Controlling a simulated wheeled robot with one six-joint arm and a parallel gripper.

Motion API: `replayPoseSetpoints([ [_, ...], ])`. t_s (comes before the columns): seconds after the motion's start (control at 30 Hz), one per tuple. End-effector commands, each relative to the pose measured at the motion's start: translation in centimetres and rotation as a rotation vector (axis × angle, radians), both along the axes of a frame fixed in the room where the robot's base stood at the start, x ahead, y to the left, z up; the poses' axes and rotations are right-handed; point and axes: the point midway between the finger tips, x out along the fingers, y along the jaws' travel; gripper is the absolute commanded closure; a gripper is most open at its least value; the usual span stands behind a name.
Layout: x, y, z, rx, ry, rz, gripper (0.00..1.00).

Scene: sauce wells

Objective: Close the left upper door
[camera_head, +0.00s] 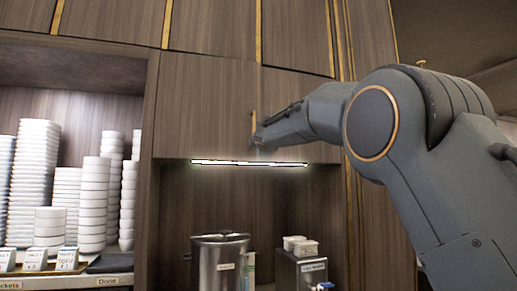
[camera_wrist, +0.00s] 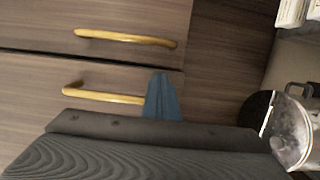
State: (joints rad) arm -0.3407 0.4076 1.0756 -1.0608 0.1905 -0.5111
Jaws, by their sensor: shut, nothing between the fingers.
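The left upper door (camera_head: 205,108) is a brown wood panel above the lit niche. It looks about flush with the right upper door (camera_head: 300,88); a small gap cannot be ruled out. Its gold handle (camera_head: 253,122) stands upright near the seam. My gripper (camera_head: 262,148) is shut and empty, at the lower part of the doors near the seam. In the turned wrist view, my gripper's blue-grey fingers (camera_wrist: 163,97) are beside the lower end of the left door's handle (camera_wrist: 103,97). The right door's handle (camera_wrist: 125,38) lies above it. Whether the fingers touch the door is unclear.
Below the doors is a niche with a light strip (camera_head: 248,163), a steel pot (camera_head: 220,262) and a dispenser (camera_head: 302,270). An open shelf at left holds stacks of white bowls (camera_head: 37,170). My arm fills the right side.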

Motion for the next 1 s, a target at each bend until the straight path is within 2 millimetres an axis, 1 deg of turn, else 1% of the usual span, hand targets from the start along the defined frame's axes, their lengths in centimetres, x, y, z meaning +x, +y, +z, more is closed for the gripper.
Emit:
replayPoseSetpoints([
  [0.03,0.2,-0.5,0.0,0.0,0.0,-0.007,1.0],
  [0.2,0.5,-1.7,0.0,0.0,0.0,-0.02,1.0],
  [0.4,0.6,-2.1,0.0,0.0,0.0,-0.025,1.0],
  [0.53,0.3,-2.3,0.0,0.001,-0.001,-0.025,1.0],
  [0.67,-0.6,-3.4,0.0,0.002,-0.001,-0.028,1.0],
  [0.77,-1.7,-4.6,0.0,0.001,-0.002,-0.032,1.0],
  [0.9,-2.7,-7.6,0.1,0.002,0.001,-0.036,1.0],
  [1.0,-3.4,-9.1,0.2,0.001,0.0,-0.028,1.0],
])
